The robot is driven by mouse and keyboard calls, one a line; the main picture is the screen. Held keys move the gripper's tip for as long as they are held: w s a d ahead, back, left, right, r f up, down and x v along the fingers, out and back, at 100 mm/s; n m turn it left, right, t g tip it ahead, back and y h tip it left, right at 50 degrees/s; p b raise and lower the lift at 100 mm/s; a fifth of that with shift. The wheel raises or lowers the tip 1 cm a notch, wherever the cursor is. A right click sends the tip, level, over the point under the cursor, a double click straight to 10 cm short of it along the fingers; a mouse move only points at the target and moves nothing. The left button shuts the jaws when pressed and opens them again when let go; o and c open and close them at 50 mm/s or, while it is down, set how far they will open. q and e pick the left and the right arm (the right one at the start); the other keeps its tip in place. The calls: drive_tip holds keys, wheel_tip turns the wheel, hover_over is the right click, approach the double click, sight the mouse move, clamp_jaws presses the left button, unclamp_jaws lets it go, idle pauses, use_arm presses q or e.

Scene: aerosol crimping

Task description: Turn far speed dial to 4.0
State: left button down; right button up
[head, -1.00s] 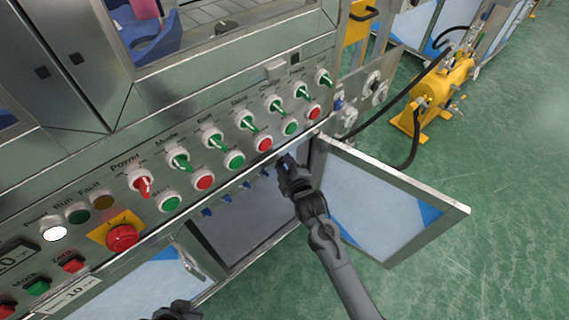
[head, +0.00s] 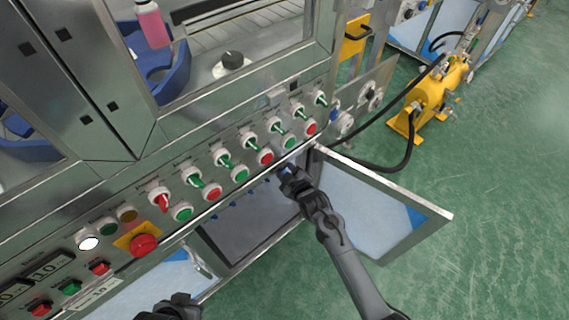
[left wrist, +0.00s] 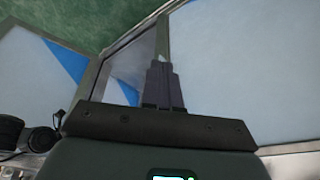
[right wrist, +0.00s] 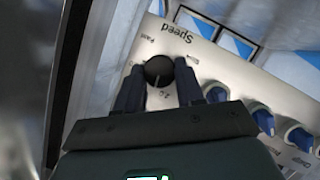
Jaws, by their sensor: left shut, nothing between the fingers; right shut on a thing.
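The black speed dial (right wrist: 158,72) sits on a pale panel marked "Speed" in the right wrist view, with a light pointer line on its face. My right gripper (head: 288,177) reaches into the open cabinet below the control panel in the head view. Its fingers are on either side of the dial, shut on it. The dial itself is hidden in the head view. My left gripper (left wrist: 162,75) is shut and empty, in front of the cabinet doors. In the head view it shows only at the bottom edge (head: 175,305).
Several blue-handled knobs (right wrist: 262,118) are close right of the dial. The open cabinet door (head: 385,205) stands right of my right arm. Above is the control panel with green and red switches and a red emergency stop (head: 143,245). A yellow pump unit (head: 425,100) stands on the green floor.

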use_arm(q)
wheel_tip(320, 180, up, 3)
drive_tip(key=shift+f+p, duration=0.15)
drive_tip(key=shift+p, duration=0.8)
use_arm(e)
drive_tip(key=shift+d+r+m+g+y, duration=0.1)
drive_tip(key=shift+m+g+y, duration=0.25)
drive_tip(key=shift+m, duration=0.55)
use_arm(q)
drive_tip(key=shift+a, duration=0.1)
use_arm(e)
drive_tip(key=o, duration=1)
drive_tip(key=shift+w, duration=0.1)
drive_tip(key=shift+o, duration=0.2)
